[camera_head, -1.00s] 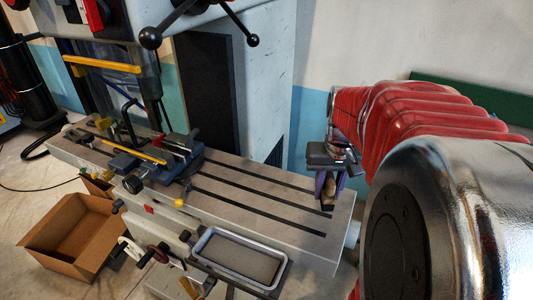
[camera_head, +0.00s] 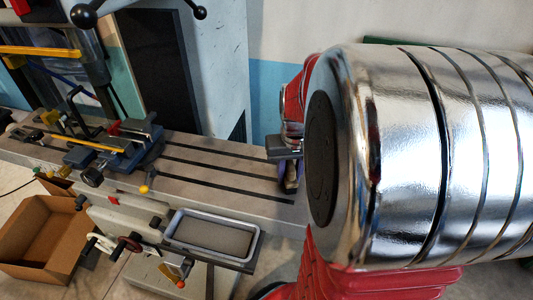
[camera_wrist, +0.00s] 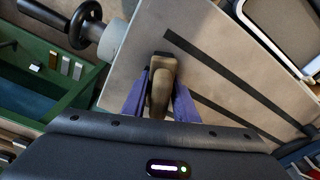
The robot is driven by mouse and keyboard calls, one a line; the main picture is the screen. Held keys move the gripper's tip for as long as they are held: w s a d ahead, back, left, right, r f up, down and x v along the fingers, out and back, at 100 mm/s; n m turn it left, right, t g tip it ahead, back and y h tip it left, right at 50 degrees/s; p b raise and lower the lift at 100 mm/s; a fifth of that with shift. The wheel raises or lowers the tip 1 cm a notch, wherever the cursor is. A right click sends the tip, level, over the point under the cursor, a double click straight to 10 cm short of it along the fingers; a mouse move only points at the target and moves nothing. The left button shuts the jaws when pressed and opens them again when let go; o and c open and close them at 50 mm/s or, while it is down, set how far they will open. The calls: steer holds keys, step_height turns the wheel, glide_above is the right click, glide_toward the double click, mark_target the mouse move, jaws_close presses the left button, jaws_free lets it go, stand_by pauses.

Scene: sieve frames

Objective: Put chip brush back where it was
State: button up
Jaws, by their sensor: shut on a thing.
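The chip brush, with its tan-brown handle (camera_wrist: 160,88), is between the two purple fingers of my gripper (camera_wrist: 160,82) in the wrist view. The fingers are shut on it, and its far end is dark. Below it in that view is the grey slotted machine table (camera_wrist: 205,75). In the head view my gripper (camera_head: 291,180) is at the right end of the machine table (camera_head: 215,165), partly hidden by my arm. I cannot tell whether the brush touches the table.
A blue vise (camera_head: 125,145) stands on the table's left part, with a yellow bar (camera_head: 97,144) across it. A grey-lined tray (camera_head: 212,236) is at the front. A cardboard box (camera_head: 40,240) is at lower left. A green tray (camera_wrist: 75,95) shows in the wrist view.

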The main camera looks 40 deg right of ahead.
steer(key=o, duration=1)
steer(key=shift+o, duration=0.2)
steer(key=r, duration=0.4)
steer(key=s+r, duration=0.1)
steer(key=r, duration=0.7)
steer(key=shift+s+a, duration=0.15)
steer(key=shift+a, duration=0.25)
steer(key=s+a+n+t, duration=0.1)
steer(key=a+n+t, duration=0.1)
steer(key=a, duration=0.9)
steer(key=s+a+n+t, duration=0.2)
steer(key=a+n, duration=0.2)
steer(key=a, duration=0.7)
steer(key=shift+a+f+y, duration=0.2)
steer(key=shift+f+y, duration=0.1)
steer(key=shift+f, duration=0.05)
steer(key=shift+s, duration=0.1)
